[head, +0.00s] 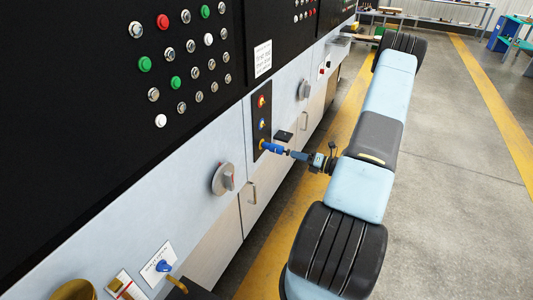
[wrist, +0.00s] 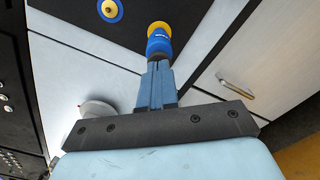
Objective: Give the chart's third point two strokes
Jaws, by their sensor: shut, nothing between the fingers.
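A white chart (head: 263,58) with small text is on the machine's dark front; I cannot read its lines reliably. Below it, a narrow black panel (head: 255,113) carries a column of buttons: a red one on yellow (head: 261,101) at the top, a blue one on yellow (head: 261,124) in the middle, and a protruding blue one (head: 271,147) at the bottom. My gripper (head: 288,152) is shut and empty, its tips at the bottom blue button. In the wrist view, the shut fingertips (wrist: 158,63) line up with that blue button (wrist: 159,42); whether they touch is unclear.
A grey rotary knob (head: 223,179) is left of the panel, another (head: 304,90) to its right. Cabinet handles (head: 252,193) are lower down. Floor to the right is open.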

